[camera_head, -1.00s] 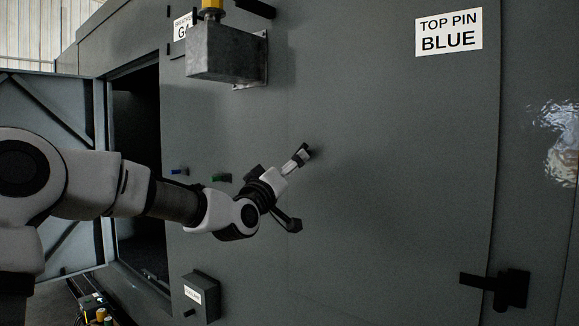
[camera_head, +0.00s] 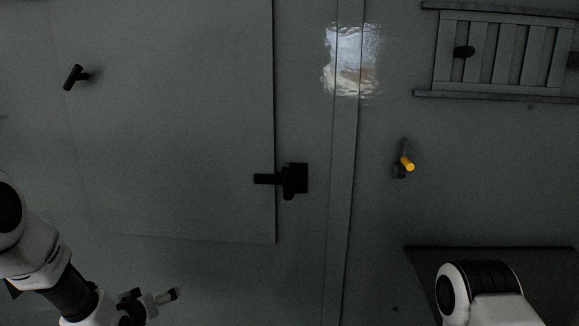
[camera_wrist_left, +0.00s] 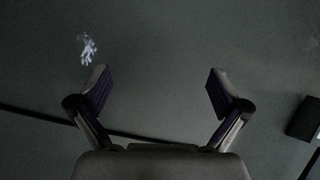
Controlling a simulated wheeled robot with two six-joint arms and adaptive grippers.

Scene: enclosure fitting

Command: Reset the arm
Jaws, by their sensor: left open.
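My left arm comes in at the lower left of the head view. Its gripper (camera_head: 152,300) is near the bottom edge, in front of the grey enclosure wall (camera_head: 180,150). In the left wrist view the left gripper (camera_wrist_left: 155,88) has its two fingers spread wide with nothing between them. Plain grey surface shows beyond the fingertips. A rounded white and black part of my other arm shows at the lower right of the head view. The right gripper does not show.
A black door latch (camera_head: 290,179) sits at the door's right edge, with a black knob (camera_head: 74,77) at upper left. A yellow-tipped handle (camera_head: 406,164) is on the right panel. A slatted vent (camera_head: 505,50) is at upper right. A dark ledge (camera_head: 425,258) lies below.

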